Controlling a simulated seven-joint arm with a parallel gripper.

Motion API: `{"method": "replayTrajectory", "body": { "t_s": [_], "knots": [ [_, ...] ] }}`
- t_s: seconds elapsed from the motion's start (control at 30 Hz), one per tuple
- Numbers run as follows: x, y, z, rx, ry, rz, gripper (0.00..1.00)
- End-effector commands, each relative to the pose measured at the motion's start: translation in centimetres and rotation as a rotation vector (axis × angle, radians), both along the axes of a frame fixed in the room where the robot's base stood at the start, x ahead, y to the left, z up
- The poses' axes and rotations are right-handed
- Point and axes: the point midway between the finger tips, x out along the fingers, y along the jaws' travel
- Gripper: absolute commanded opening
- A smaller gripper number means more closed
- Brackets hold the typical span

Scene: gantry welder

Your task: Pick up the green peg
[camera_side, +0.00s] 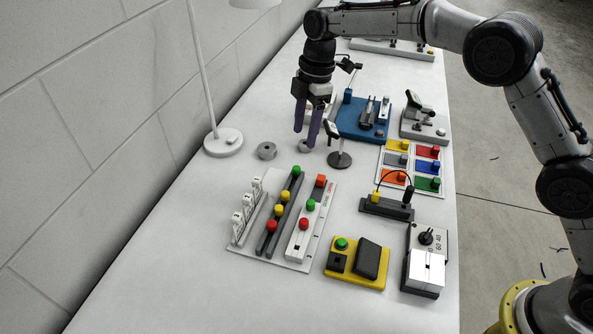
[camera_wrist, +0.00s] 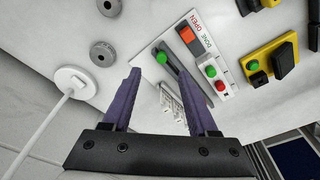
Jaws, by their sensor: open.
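The green peg (camera_side: 435,183) stands on a green tile at the lower right corner of a white board (camera_side: 381,165) with several coloured tiles and pegs. It is out of the wrist view. My gripper (camera_side: 305,138) is open and empty, pointing down above the table, left of and farther back than the board. In the wrist view its purple fingers (camera_wrist: 160,72) are spread apart with nothing held between them.
A green knob (camera_side: 296,170) sits on a slider panel in front of my gripper. A grey ring (camera_side: 267,151), a round-based stand (camera_side: 340,160), a blue fixture (camera_side: 352,121) and a black block with a wire (camera_side: 386,208) are nearby. A lamp (camera_side: 222,142) stands by the wall.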

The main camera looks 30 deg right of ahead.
Motion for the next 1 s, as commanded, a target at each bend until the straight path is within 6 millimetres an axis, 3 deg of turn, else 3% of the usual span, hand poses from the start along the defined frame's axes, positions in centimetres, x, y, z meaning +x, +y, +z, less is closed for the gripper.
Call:
{"method": "replayTrajectory", "body": {
  "t_s": [0.13, 0.47, 0.7, 1.0],
  "knots": [
    [-0.1, 0.4, -2.7, -0.001, 0.003, 0.0, 0.59],
    [-0.2, 1.0, -5.2, 0.0, 0.001, 0.0, 0.59],
    [-0.5, 2.0, -8.4, 0.0, 0.002, -0.001, 0.59],
    [-0.5, 2.2, -9.4, 0.001, -0.001, -0.001, 0.59]
  ]
}}
